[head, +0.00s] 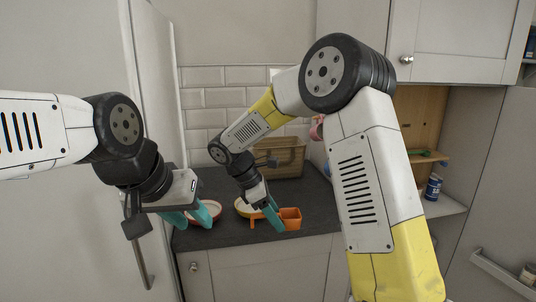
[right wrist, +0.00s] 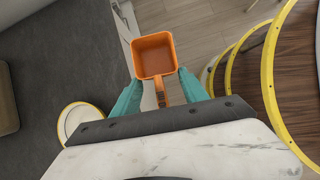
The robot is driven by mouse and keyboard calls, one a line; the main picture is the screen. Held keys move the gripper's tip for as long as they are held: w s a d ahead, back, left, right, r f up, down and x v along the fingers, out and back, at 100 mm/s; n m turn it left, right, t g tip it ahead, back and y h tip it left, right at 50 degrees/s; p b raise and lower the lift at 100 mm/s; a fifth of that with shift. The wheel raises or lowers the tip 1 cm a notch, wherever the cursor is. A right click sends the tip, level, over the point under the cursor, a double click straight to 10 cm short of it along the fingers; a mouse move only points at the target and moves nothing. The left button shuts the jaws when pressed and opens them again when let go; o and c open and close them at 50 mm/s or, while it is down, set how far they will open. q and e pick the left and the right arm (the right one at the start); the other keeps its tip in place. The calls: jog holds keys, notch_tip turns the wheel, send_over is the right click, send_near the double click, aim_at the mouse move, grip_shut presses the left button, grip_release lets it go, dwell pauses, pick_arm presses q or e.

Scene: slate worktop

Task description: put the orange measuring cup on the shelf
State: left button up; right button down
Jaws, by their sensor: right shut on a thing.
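The orange measuring cup (head: 291,217) is a small square cup with a short handle, at the front edge of the dark worktop. My right gripper (head: 275,217) is shut on its handle; the right wrist view shows the cup (right wrist: 154,56) upright and empty beyond the teal fingers (right wrist: 161,90). I cannot tell whether the cup touches the worktop. My left gripper (head: 192,217) is open and empty near the worktop's left front. A wooden shelf (head: 425,158) is in the open cabinet at the right, partly hidden by my right arm.
A wooden crate (head: 285,160) stands behind. A green item (head: 428,153) is on the wooden shelf; a blue can (head: 433,187) stands on the lower white ledge.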

jog(key=s+d+f+m+g+y, duration=0.1)
jog(key=d+f+m+g+y, duration=0.5)
jog(key=d+f+m, duration=0.7)
jog(key=f+m, duration=0.1)
jog(key=m, duration=0.5)
jog(key=shift+s+d+g, duration=0.15)
jog(key=shift+s+g, duration=0.05)
jog(key=shift+g, duration=0.1)
